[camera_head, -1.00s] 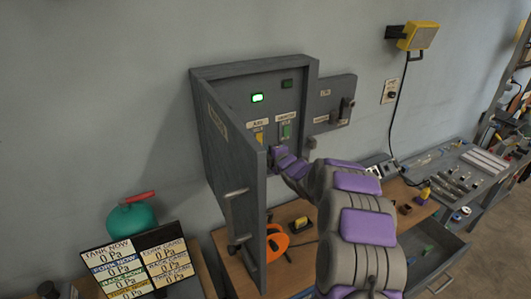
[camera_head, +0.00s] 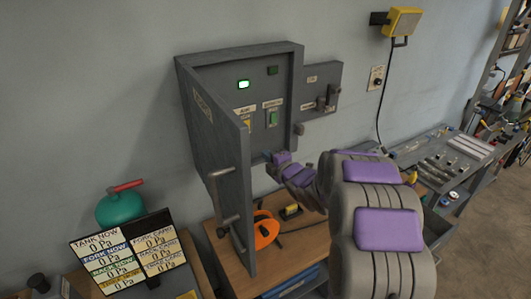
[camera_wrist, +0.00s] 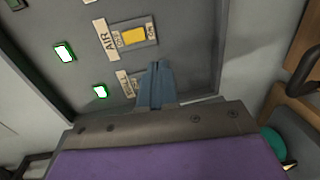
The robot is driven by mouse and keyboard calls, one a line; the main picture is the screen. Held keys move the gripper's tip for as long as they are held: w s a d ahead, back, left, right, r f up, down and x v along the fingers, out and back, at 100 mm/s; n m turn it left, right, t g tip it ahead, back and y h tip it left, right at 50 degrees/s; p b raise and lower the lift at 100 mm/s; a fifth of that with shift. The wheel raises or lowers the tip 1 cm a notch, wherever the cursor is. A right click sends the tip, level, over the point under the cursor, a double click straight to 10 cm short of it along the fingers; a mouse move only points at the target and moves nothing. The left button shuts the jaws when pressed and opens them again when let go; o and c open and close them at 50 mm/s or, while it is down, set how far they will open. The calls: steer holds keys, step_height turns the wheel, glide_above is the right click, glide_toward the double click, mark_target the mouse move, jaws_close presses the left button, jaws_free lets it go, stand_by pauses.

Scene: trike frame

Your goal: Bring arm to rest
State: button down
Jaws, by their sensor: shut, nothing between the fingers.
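My gripper (camera_head: 268,157) is at the lower part of the grey control cabinet (camera_head: 240,57), in front of its panel and below the green switch (camera_head: 272,119). In the wrist view its blue-grey fingers (camera_wrist: 157,85) are together and empty, partly covering the lower switch and its label. The yellow switch (camera_wrist: 134,36) beside the AIR label is clear of the fingers. I cannot tell whether the fingertips touch the panel. The left indicator light (camera_head: 243,85) glows; the right one (camera_head: 273,70) looks dark green in the head view. My purple-and-grey arm reaches in from the lower right.
The cabinet door (camera_head: 225,170) stands open on the left, close to my gripper. An orange cable reel (camera_head: 265,230) is on the wooden bench (camera_head: 305,245) below. A pressure display (camera_head: 130,253) and a green tank (camera_head: 120,208) are at lower left. A tool bench (camera_head: 435,145) stands right.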

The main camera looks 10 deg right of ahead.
steer(key=s+a+f+m+g+h+b, duration=0.1)
steer(key=s+m+g, duration=0.7)
steer(key=s, duration=2)
steer(key=s+a+f+m+g+h+b, duration=0.2)
steer(key=s+m+g, duration=0.7)
steer(key=s, duration=1.9)
steer(key=shift+f+m+g+h+b, duration=0.3)
steer(key=shift+f+m+h+b, duration=0.8)
steer(key=shift+f+m+b, duration=1.1)
steer(key=shift+r, duration=0.1)
steer(key=shift+a, duration=0.35)
steer(key=shift+d, duration=0.1)
